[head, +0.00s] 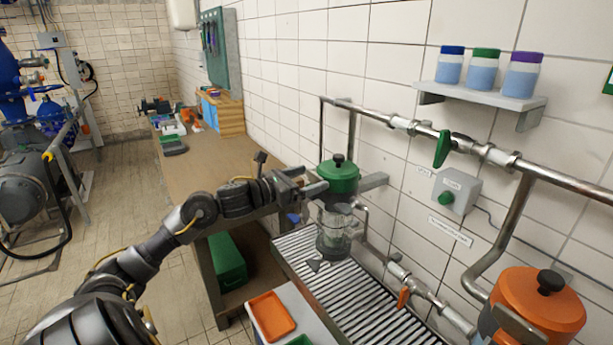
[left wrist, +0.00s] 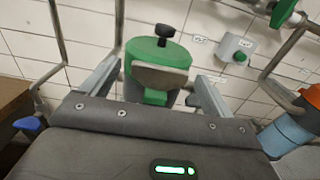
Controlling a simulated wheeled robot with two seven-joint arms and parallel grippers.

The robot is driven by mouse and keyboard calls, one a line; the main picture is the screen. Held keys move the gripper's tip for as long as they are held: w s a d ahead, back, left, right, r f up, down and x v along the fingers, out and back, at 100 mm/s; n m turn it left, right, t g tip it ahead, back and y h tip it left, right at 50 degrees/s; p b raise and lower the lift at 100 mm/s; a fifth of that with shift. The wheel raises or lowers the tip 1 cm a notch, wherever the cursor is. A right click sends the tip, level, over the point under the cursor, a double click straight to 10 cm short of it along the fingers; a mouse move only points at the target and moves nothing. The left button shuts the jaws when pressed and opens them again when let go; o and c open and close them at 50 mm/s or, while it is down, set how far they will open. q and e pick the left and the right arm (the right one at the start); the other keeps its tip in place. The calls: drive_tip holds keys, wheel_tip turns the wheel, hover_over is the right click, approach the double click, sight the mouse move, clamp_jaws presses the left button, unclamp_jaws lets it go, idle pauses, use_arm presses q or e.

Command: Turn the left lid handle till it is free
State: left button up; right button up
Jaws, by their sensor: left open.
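The green lid (head: 338,176) with a black knob handle (head: 339,159) sits on a clear filter vessel (head: 335,220) by the tiled wall. An orange lid (head: 537,300) with its own black handle (head: 551,281) is at the lower right. My left gripper (head: 318,187) is open at the near side of the green lid. In the left wrist view, the green lid (left wrist: 158,54) and its black handle (left wrist: 164,32) show ahead, between and beyond the two fingers (left wrist: 152,82). I cannot tell whether the fingers touch the lid. My right gripper is not in view.
Steel pipes (head: 368,112) run along the wall, with a green valve handle (head: 442,149) and a grey button box (head: 457,190). A ribbed drain grate (head: 345,297) lies below. A wooden bench (head: 205,165) stands behind my left arm. A shelf (head: 480,98) holds jars.

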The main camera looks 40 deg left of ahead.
use_arm(q)
drive_tip(key=c, duration=1)
drive_tip(key=n+y+b, duration=0.1)
drive_tip(key=y+b, duration=0.1)
drive_tip(key=n+y+b, duration=0.2)
drive_tip(key=shift+d+f+t+y, duration=0.2)
drive_tip(key=shift+d+t+y, duration=0.1)
drive_tip(key=shift+d+t, duration=0.1)
drive_tip(key=shift+d+r+n+y+b, duration=0.1)
drive_tip(key=shift+r+n+y+b, duration=0.1)
drive_tip(key=shift+n+y+b, duration=0.85)
drive_tip(key=shift+y, duration=0.35)
drive_tip(key=o, duration=1)
